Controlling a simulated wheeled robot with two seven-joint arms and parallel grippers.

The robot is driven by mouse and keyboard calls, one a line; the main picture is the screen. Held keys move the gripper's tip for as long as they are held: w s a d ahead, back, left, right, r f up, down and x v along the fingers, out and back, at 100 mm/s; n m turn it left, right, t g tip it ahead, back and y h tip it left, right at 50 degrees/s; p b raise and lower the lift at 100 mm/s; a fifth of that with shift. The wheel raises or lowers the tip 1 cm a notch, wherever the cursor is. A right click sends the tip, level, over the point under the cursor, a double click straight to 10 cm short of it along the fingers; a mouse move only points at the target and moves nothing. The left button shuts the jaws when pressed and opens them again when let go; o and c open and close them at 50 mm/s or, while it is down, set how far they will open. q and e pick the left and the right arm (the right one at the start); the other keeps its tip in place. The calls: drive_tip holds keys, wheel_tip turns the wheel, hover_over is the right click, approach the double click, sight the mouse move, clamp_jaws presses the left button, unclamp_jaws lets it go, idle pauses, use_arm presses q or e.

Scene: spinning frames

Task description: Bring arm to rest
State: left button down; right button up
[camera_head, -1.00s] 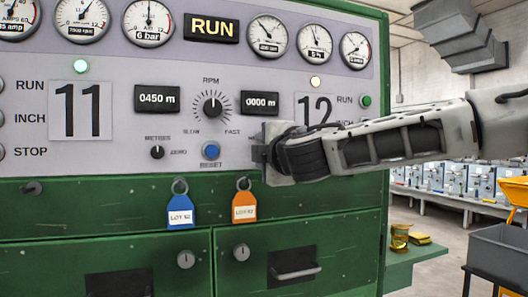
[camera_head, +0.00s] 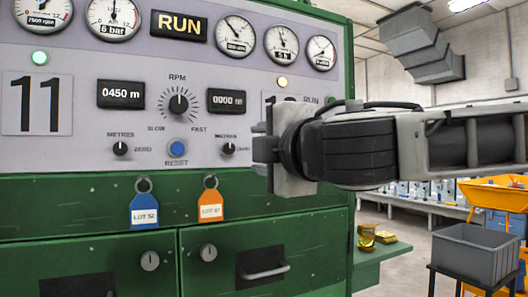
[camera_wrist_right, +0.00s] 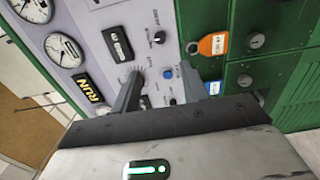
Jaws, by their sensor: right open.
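My right arm comes in from the right in the head view and lies nearly level across the panel. Its gripper (camera_head: 262,150) faces the grey control panel (camera_head: 65,150) and covers part of the number 12 plate. In the right wrist view the gripper's two fingers (camera_wrist_right: 170,92) stand apart with nothing held between them. The blue reset button (camera_wrist_right: 168,73) shows beyond the gap; it is also in the head view (camera_head: 177,148), left of the gripper. The gripper looks clear of the panel. My left gripper is not in view.
A blue tag (camera_head: 144,212) and an orange tag (camera_head: 210,206) hang on the green cabinet (camera_head: 80,205). Lit RUN sign (camera_head: 180,25) and gauges sit above. At right stand a grey bin (camera_head: 475,255), an orange hopper (camera_head: 495,195) and a green shelf (camera_head: 380,262). Floor between is open.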

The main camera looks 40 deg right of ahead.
drive_tip(key=shift+s, duration=0.1)
idle(0.5)
drive_tip(key=w+d+f+m+g+y, duration=0.1)
drive_tip(key=w+d+f+y, duration=0.15)
drive_tip(key=f, duration=0.55)
drive_tip(key=w+d+f+m+g+y, duration=0.1)
drive_tip(key=w+d+f, duration=0.1)
drive_tip(key=w+f, duration=0.35)
wheel_tip(320, 180, down, 20)
drive_tip(key=s+m+g+y, duration=0.2)
drive_tip(key=m, duration=0.1)
drive_tip(key=s+a+f+m+g+y, duration=0.1)
drive_tip(key=s+a+f+m, duration=0.2)
drive_tip(key=f, duration=0.9)
drive_tip(key=s+a+f+m+g+y, duration=0.1)
drive_tip(key=s+a+f+m, duration=0.3)
drive_tip(key=s+a+f, duration=1)
drive_tip(key=a+f, duration=0.1)
drive_tip(key=a, duration=0.3)
drive_tip(key=shift+s+f+m+g, duration=0.15)
drive_tip(key=shift+f+m+g, duration=0.2)
drive_tip(key=shift+m+g, duration=0.05)
